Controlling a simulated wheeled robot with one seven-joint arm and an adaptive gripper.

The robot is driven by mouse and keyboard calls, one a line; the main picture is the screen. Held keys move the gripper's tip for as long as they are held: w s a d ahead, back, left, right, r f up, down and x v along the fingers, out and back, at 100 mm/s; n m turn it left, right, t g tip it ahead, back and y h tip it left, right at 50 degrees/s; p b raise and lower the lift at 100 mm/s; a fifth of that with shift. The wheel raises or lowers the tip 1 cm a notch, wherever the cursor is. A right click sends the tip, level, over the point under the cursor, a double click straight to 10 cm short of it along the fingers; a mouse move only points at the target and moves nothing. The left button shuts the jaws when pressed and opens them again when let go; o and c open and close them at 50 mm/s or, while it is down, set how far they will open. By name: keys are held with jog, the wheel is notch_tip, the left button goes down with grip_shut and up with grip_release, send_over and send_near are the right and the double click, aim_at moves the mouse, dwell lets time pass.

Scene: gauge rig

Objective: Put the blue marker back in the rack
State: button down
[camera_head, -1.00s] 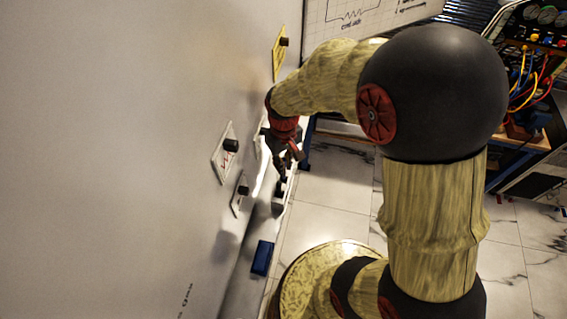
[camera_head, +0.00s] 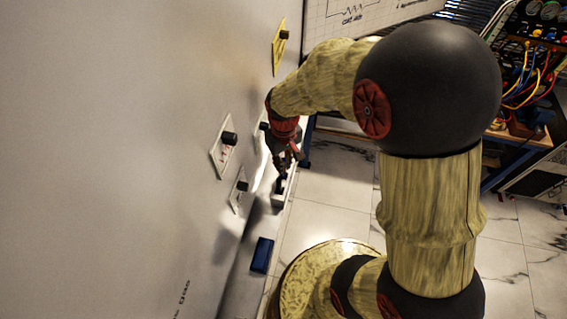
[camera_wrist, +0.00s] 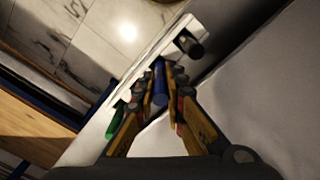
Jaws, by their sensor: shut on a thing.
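My gripper (camera_wrist: 165,82) is shut on the blue marker (camera_wrist: 159,88), which shows between its yellow fingers in the wrist view. The white rack (camera_wrist: 176,29) runs diagonally along the board, and the held marker is over or at it; I cannot tell whether its end is inside a slot. A green marker (camera_wrist: 113,126) is at the rack's lower left, and a dark round-ended thing (camera_wrist: 190,45) is at its upper right. In the head view my gripper (camera_head: 283,172) points down beside the board above the rack (camera_head: 290,192); the blue marker cannot be made out there.
The whiteboard (camera_head: 110,130) fills the left, with cards held by dark magnets (camera_head: 230,138). A blue block (camera_head: 262,255), perhaps an eraser, lies on the ledge nearer me. A bench with coloured cables (camera_head: 525,85) stands at the right. The tiled floor (camera_head: 335,190) is open.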

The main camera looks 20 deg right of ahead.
jog(key=c, duration=1.8)
grip_release()
jog(key=shift+c, duration=0.2)
jog(key=o, duration=0.4)
jog(key=shift+o, duration=1.1)
jog(key=shift+r+p, duration=3.3)
jog(key=shift+r, duration=1.75)
jog(key=shift+s, duration=0.1)
